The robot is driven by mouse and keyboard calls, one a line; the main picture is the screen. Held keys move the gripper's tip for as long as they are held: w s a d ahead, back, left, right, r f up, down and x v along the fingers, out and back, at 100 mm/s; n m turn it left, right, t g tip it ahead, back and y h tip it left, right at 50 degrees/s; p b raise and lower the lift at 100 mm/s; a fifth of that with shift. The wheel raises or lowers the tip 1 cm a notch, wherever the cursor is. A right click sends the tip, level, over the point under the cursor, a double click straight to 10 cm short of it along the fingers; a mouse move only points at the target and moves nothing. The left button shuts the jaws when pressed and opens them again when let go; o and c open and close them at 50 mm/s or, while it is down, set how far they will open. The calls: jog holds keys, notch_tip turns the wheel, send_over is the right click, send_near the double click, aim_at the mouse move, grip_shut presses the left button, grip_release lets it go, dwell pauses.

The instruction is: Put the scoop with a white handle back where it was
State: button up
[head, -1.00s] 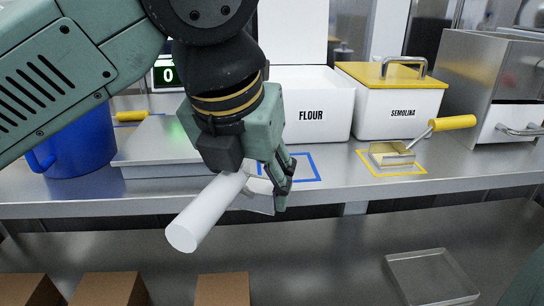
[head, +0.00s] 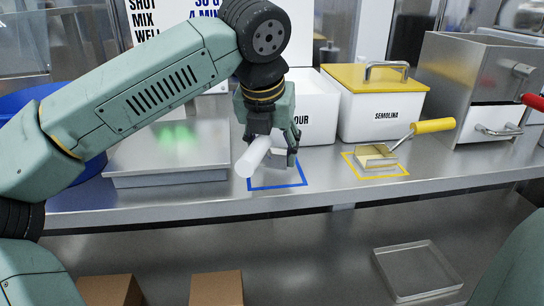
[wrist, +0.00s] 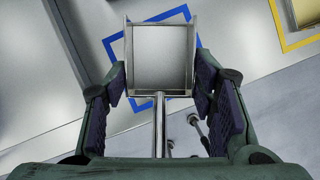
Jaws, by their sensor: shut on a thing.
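My gripper (head: 279,143) is shut on the scoop with a white handle (head: 254,156). The handle sticks out toward the lower left in the head view, and the metal pan is mostly hidden there. In the wrist view the square metal pan (wrist: 160,62) looks empty and its shaft runs back between my fingers (wrist: 163,100). The pan overlaps the blue square outline (head: 280,187) on the steel shelf, and the outline's corners show around it in the wrist view (wrist: 112,45). I cannot tell whether the pan touches the shelf.
A yellow-handled scoop (head: 374,160) rests in a yellow outline to the right. The white FLOUR bin (head: 318,120) and SEMOLINA bin (head: 384,118) stand behind. A flat metal scale (head: 165,160) is at left. A clear tray (head: 418,272) and cardboard boxes (head: 215,289) are on the lower front surface.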

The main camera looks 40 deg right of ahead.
aim_at(272, 161)
jog(key=shift+f, duration=1.4)
jog(key=shift+a, duration=0.1)
jog(key=shift+f, duration=0.2)
jog(key=o, duration=1.1)
jog(key=shift+o, duration=0.2)
jog(key=shift+r, duration=0.1)
jog(key=shift+r, duration=0.3)
jog(key=v, duration=1.1)
jog(key=shift+s+a+r, duration=0.1)
jog(key=shift+a+r, duration=0.05)
jog(key=shift+r, duration=0.15)
